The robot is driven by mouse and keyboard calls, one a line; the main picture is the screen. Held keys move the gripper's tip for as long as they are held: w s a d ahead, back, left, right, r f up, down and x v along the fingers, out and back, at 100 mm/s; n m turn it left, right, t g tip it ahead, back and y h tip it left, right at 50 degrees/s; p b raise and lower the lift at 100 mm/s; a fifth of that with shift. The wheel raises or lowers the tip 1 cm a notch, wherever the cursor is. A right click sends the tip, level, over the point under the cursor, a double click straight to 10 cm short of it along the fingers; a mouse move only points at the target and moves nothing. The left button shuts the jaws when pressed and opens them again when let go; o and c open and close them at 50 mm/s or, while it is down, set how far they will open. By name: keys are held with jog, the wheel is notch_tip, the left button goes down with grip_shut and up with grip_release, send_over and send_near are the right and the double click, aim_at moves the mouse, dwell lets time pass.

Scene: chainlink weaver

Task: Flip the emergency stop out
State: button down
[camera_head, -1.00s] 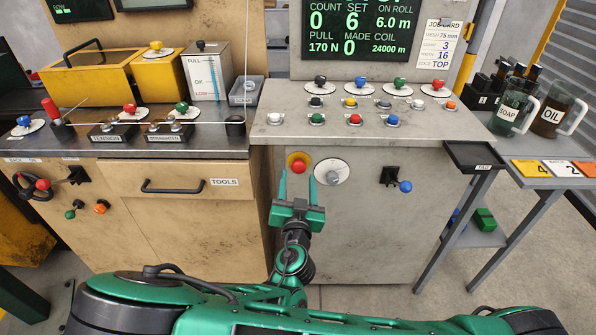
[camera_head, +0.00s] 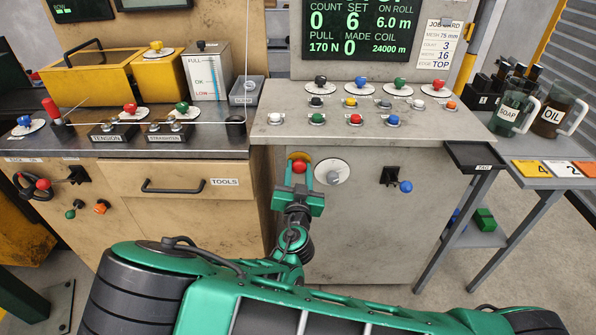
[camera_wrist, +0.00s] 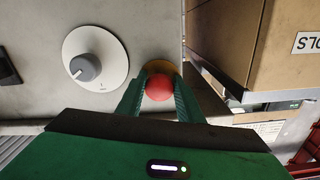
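The emergency stop (camera_head: 299,166) is a round red button on a yellow base, on the front of the grey cabinet near its left edge. The red button also shows in the wrist view (camera_wrist: 159,88). My gripper (camera_head: 300,174) is at the cabinet front, its two green fingers on either side of the red button. In the wrist view the fingers (camera_wrist: 159,92) lie against the button's left and right sides and look closed on it. The yellow base shows partly behind the button; the fingers hide some of it.
A white dial with a grey knob (camera_head: 333,172) sits close to the right of the stop. A blue-knobbed lever (camera_head: 405,187) is farther right. The wooden cabinet with its TOOLS drawer (camera_head: 190,186) stands to the left. Coloured buttons line the grey panel above.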

jog(key=shift+s+f, duration=0.1)
jog(key=shift+s, duration=0.5)
jog(key=c, duration=1.2)
grip_release()
jog(key=s, duration=1)
jog(key=shift+s+a, duration=0.2)
jog(key=shift+s, duration=0.15)
